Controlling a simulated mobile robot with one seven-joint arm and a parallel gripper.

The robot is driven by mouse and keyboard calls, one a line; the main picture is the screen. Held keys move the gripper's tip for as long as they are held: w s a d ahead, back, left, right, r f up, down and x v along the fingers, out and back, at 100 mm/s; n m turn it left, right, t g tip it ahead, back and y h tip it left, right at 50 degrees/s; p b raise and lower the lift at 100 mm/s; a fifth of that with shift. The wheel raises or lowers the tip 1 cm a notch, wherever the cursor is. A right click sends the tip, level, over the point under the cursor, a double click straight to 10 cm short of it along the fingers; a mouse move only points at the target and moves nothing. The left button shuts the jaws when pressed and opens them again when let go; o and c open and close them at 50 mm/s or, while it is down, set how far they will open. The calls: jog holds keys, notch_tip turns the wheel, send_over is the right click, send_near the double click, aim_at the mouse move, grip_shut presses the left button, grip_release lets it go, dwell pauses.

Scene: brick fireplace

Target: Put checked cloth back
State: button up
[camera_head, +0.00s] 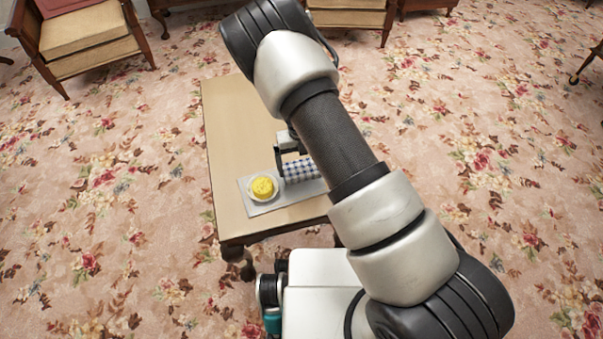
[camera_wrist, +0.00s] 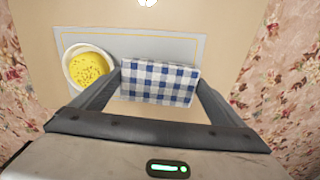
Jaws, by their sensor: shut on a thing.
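The blue-and-white checked cloth (camera_head: 299,171) is a folded, box-like bundle over the right part of a grey mat (camera_head: 262,206) on the wooden table. In the wrist view the cloth (camera_wrist: 160,82) sits between the two fingers of my gripper (camera_wrist: 158,90). My gripper (camera_head: 287,160) is shut on the cloth, with a finger at each short side. Whether the cloth touches the mat or hangs just above it, I cannot tell. My arm hides part of the mat and the table's right side in the head view.
A white bowl (camera_wrist: 68,75) with yellow, speckled food (camera_head: 262,187) stands on the mat just left of the cloth. The wooden table (camera_head: 232,122) is bare behind the mat. A small white object (camera_wrist: 147,3) shows at the wrist view's top edge. Chairs (camera_head: 85,30) stand farther back.

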notch_tip(320, 180, down, 4)
jog(key=shift+r+b, duration=0.2)
jog(key=shift+b, duration=0.35)
jog(key=shift+c, duration=0.4)
jog(key=o, duration=0.8)
jog(key=shift+r, duration=0.1)
